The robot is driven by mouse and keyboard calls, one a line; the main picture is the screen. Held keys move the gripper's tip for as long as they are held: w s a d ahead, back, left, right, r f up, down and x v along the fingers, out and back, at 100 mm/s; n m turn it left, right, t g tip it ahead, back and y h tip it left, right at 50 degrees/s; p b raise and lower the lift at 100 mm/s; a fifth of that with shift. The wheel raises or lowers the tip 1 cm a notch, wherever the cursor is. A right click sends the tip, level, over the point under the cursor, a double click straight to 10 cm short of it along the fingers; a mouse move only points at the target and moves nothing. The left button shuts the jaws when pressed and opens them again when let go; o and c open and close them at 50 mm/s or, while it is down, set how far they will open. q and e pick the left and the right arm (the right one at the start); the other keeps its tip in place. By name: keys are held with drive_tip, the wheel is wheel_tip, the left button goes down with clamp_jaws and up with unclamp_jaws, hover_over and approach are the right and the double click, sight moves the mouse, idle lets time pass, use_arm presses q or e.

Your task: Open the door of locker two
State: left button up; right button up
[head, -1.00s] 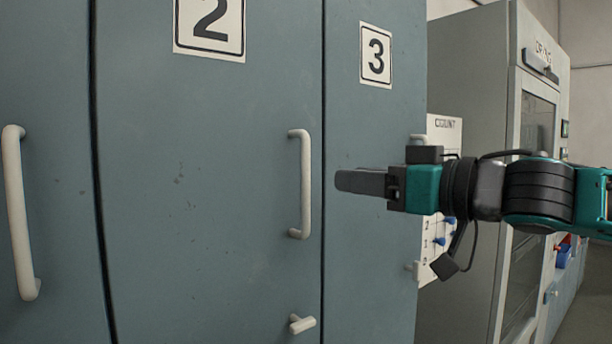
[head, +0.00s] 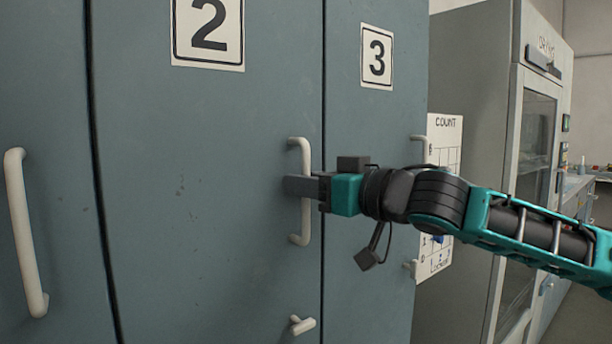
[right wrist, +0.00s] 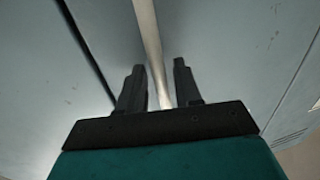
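The door of locker two (head: 190,190) is blue-grey, marked with a "2" plate (head: 208,32), and looks shut. Its white vertical bar handle (head: 300,153) is near the door's right edge. My right gripper (head: 290,187) is at the middle of this handle. In the right wrist view the white handle (right wrist: 150,50) runs between the two dark fingers of my gripper (right wrist: 158,78), which stand apart with gaps to the bar. A small white T-shaped knob (head: 302,325) sits on the door below the handle. My left gripper is not in view.
Locker three (head: 375,180), with its own handle (head: 420,140), is to the right. Another locker door with a white handle (head: 25,235) is to the left. A white count board (head: 445,150) and a grey drying cabinet (head: 480,100) stand further right.

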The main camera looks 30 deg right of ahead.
drive_tip(key=shift+w+a, duration=0.1)
drive_tip(key=shift+w, duration=0.15)
clamp_jaws()
idle(0.5)
